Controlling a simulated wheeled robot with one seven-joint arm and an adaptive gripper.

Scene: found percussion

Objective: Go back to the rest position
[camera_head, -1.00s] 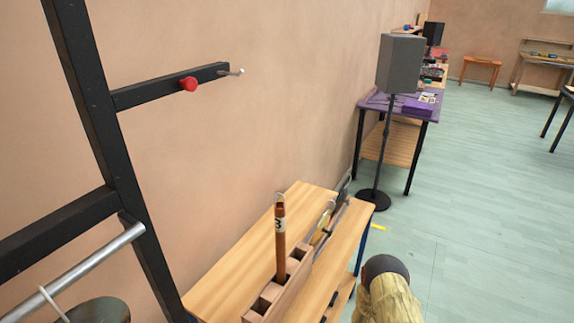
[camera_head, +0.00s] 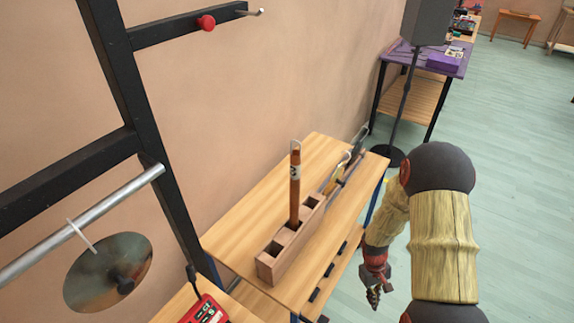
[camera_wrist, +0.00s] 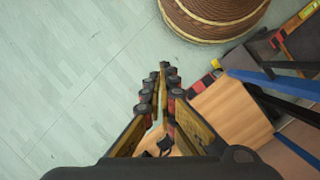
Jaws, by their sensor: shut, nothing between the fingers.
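My gripper (camera_head: 374,294) hangs beside the front edge of the wooden table in the head view, pointing down over the floor. It is shut and empty. In the wrist view its fingers (camera_wrist: 165,75) meet near the middle, above the floor and a wooden surface (camera_wrist: 230,115). My arm comes in from the right in the head view, bent at the elbow.
A wooden block with slots (camera_head: 287,247) holds an upright brown tube (camera_head: 295,190) on the table (camera_head: 232,235). A black rack with a metal disc (camera_head: 85,275) stands left. In the wrist view a round woven object (camera_wrist: 212,12) is on the floor. Open floor (camera_head: 500,180) lies right.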

